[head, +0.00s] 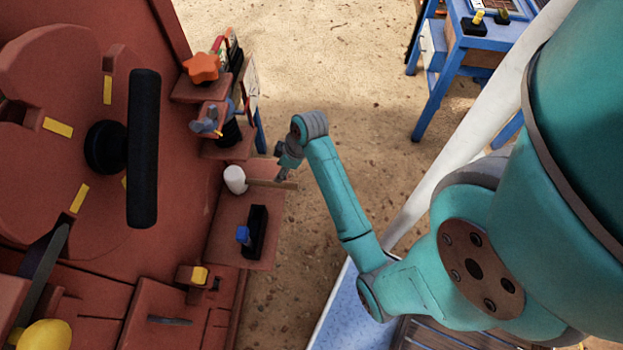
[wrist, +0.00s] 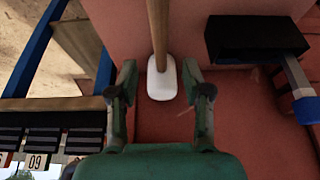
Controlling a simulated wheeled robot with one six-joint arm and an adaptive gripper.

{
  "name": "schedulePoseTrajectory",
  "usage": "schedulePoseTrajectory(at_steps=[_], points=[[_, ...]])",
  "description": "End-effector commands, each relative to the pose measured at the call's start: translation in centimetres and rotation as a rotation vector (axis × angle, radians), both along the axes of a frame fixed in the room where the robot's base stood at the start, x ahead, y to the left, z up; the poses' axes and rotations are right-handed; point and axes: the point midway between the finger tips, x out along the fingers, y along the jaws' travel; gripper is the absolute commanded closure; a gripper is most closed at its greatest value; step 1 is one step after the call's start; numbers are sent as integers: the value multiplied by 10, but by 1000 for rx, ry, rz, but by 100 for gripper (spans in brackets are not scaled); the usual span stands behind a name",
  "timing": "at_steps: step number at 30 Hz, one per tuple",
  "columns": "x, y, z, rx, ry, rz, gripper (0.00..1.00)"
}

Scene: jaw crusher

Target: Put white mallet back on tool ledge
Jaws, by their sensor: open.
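The white mallet shows its white head (head: 234,179) over the red tool ledge (head: 228,222) in the head view, with its wooden handle (head: 272,184) pointing right past the ledge's edge. In the wrist view the white head (wrist: 161,80) sits near the middle and the handle (wrist: 157,30) runs to the top edge. My gripper (head: 288,165) is just above the handle's outer end in the head view. In the wrist view my gripper (wrist: 160,88) is open, with the head seen between its fingers. I cannot tell whether the fingers touch it.
A black holder (head: 257,225) with a blue-ended item (head: 243,235) stands on the ledge near the mallet. Red shelves above hold an orange star knob (head: 201,67) and a grey-blue tool (head: 210,121). A blue table (head: 470,45) stands farther back. Bare ground lies right of the ledge.

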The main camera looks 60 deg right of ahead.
Motion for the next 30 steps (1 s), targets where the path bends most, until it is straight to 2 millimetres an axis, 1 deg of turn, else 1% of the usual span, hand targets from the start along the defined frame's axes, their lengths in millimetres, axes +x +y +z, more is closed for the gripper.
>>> schedulePoseTrajectory(at_steps=[2, 5, 8, 12, 17, 20, 23, 26, 30], points=[[-1, 2, -1, -1, -1, -3, 51], [-4, 12, -9, -6, -12, -19, 51], [-12, 33, -22, -20, -38, -59, 51], [-32, 69, -39, -50, -104, -135, 51], [-60, 105, -45, -78, -195, -215, 51], [-81, 125, -42, -89, -258, -257, 51], [-104, 142, -34, -93, -324, -292, 51], [-127, 157, -21, -91, -394, -320, 51], [-159, 175, 6, -76, -498, -347, 51]])
